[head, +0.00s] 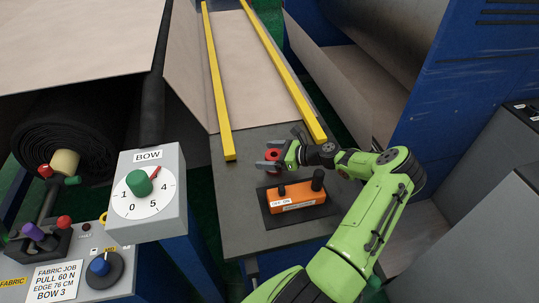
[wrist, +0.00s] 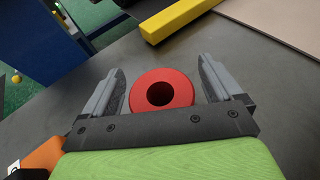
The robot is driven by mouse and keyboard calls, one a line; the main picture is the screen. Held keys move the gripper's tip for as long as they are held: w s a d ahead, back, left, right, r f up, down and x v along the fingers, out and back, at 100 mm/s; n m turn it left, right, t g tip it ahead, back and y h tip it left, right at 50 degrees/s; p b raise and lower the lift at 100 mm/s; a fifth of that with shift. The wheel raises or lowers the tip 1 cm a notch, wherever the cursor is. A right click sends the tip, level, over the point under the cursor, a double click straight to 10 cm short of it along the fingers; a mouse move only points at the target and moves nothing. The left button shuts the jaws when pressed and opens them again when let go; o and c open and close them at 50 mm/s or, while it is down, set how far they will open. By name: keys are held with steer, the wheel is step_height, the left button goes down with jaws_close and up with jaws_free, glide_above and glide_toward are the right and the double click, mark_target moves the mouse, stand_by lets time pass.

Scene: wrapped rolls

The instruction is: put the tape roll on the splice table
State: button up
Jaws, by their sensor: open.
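The tape roll, a red ring with a dark centre hole, shows in the wrist view (wrist: 183,94) and as a small red patch in the head view (head: 272,154). It lies on the grey top of the splice table (head: 228,200), which also fills much of the wrist view (wrist: 275,100). My gripper (head: 266,155) is low over the table, with its fingers (wrist: 160,66) spread on either side of the roll. Gaps show between the roll and both fingers. My gripper partly hides the roll in the head view.
An orange switch box (head: 293,197) on a dark pad stands close in front of my gripper. Yellow rails (head: 217,95) run back along a tan fabric web. The BOW dial box (head: 147,195) stands left, a blue machine (head: 440,100) right. The table's left front is bare.

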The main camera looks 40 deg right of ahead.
steer(key=v, duration=0.7)
steer(key=shift+s+d+r+p, duration=0.1)
steer(key=shift+s+r+p, duration=0.1)
steer(key=shift+s+p, duration=0.15)
steer(key=shift+w, duration=0.1)
